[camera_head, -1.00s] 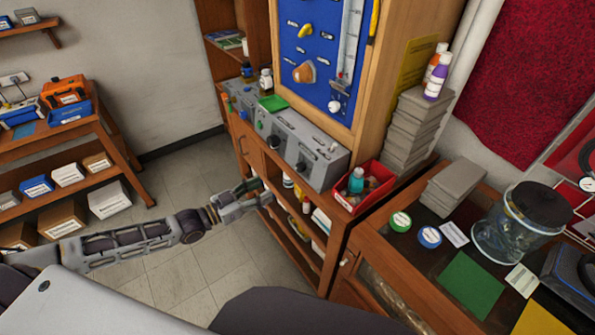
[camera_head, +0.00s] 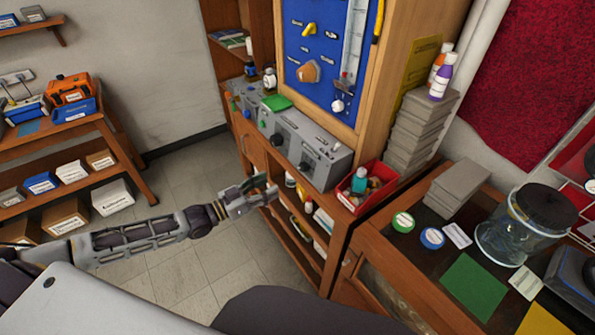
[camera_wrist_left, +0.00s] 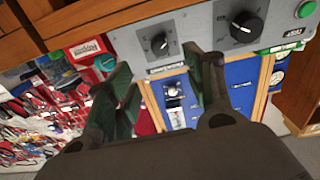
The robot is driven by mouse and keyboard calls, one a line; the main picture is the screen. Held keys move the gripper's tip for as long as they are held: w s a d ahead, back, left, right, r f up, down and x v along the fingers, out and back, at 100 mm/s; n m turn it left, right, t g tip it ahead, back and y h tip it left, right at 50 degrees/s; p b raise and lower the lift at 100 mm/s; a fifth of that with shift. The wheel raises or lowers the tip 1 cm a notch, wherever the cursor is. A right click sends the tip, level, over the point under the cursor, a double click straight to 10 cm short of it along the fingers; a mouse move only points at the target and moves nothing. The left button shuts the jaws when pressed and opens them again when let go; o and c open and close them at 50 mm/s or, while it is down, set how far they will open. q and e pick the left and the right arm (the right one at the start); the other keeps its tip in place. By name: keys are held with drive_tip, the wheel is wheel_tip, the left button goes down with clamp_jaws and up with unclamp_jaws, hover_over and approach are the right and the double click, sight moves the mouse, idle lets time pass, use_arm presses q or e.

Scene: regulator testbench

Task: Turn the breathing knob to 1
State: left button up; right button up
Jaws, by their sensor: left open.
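The grey bench unit (camera_head: 322,158) sits on the wooden cabinet below the blue panel and carries black knobs (camera_head: 277,141) (camera_head: 304,167) on its front. The left wrist view shows a smaller black knob (camera_wrist_left: 160,43) and a larger one (camera_wrist_left: 245,27), each with a white pointer mark. I cannot read their labels or scales, so I cannot tell which is the breathing knob. My left gripper (camera_head: 270,189) is open and empty, in front of and below the unit, apart from the knobs. Its open fingers also show in the left wrist view (camera_wrist_left: 163,72). My right gripper is out of view.
A red bin (camera_head: 367,190) stands right of the unit, near stacked grey blocks (camera_head: 420,132). The blue panel (camera_head: 318,55) stands above. Bottles sit on the shelf below. A green button (camera_wrist_left: 305,9) is near the larger knob. Open floor lies left.

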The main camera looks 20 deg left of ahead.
sight(301, 169)
use_arm(q)
drive_tip(key=shift+x, duration=5.45)
drive_tip(key=shift+w+d, duration=0.45)
drive_tip(key=shift+w, duration=0.1)
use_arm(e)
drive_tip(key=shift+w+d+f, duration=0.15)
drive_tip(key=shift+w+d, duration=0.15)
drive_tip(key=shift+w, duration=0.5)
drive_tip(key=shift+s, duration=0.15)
use_arm(q)
drive_tip(key=c, duration=1)
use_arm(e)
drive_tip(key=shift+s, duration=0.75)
